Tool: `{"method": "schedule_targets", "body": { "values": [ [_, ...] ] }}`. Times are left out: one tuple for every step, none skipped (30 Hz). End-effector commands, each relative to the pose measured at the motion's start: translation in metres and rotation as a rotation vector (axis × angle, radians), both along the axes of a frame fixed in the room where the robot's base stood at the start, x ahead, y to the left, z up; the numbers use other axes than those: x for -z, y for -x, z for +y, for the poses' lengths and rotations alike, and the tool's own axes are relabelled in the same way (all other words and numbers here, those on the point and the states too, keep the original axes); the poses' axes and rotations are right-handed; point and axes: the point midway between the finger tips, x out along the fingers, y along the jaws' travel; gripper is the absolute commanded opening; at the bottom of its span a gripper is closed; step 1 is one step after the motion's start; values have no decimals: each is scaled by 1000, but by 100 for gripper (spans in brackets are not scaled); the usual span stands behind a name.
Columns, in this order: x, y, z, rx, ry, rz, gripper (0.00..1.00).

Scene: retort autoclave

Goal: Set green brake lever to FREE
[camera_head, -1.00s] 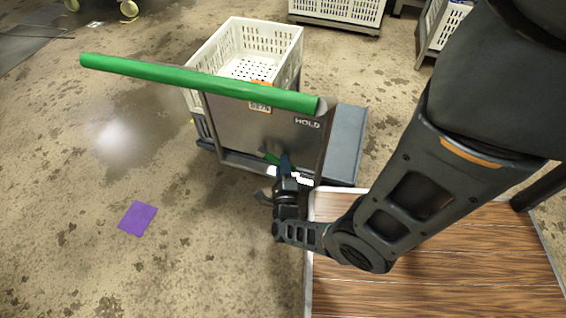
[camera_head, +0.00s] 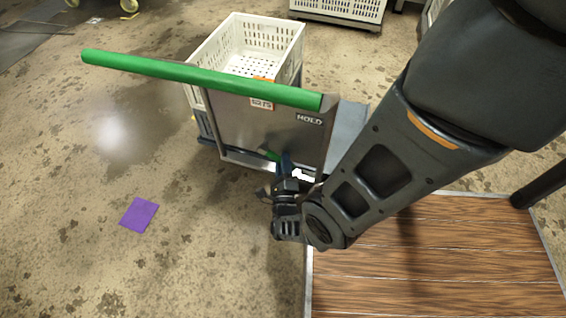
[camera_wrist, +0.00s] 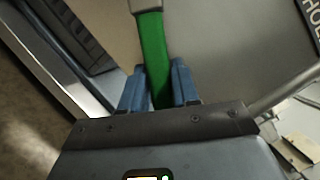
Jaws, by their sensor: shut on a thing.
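The green brake lever (camera_wrist: 154,55) shows in the wrist view, running down between the two blue fingers of my gripper (camera_wrist: 158,88). The fingers are shut on it, one on each side. In the head view only a short green piece of the lever (camera_head: 268,155) shows at the lower part of the cart's grey panel (camera_head: 240,125). My gripper (camera_head: 284,170) is there in front of the panel, and my wrist hides part of the lever. A HOLD label (camera_head: 310,119) is on the panel's right side. I see no FREE label.
A long green push bar (camera_head: 200,75) crosses the top of the cart, above my gripper. A white crate (camera_head: 250,40) stands on the cart behind the panel. A wooden-topped surface (camera_head: 440,260) lies at lower right. A purple square (camera_head: 139,215) lies on open floor at left.

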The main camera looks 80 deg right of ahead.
Motion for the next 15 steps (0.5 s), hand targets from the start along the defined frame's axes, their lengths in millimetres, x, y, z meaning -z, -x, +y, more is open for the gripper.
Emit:
{"method": "schedule_targets", "body": {
  "values": [
    [1, 1, 0, 2, -2, 2, 0],
    [1, 1, 0, 2, -2, 2, 0],
    [1, 1, 0, 2, -2, 2, 0],
    [1, 1, 0, 2, -2, 2, 0],
    [1, 1, 0, 2, -2, 2, 33],
    [1, 1, 0, 2, -2, 2, 37],
    [1, 1, 0, 2, -2, 2, 40],
    [1, 1, 0, 2, -2, 2, 43],
    [1, 1, 0, 2, -2, 2, 46],
    [1, 1, 0, 2, -2, 2, 49],
    [1, 1, 0, 2, -2, 2, 51],
    [0, 1, 0, 1, -1, 1, 51],
    [0, 1, 0, 1, -1, 1, 51],
    [0, 1, 0, 1, -1, 1, 51],
    [0, 0, 0, 1, -1, 1, 51]
  ]
}}
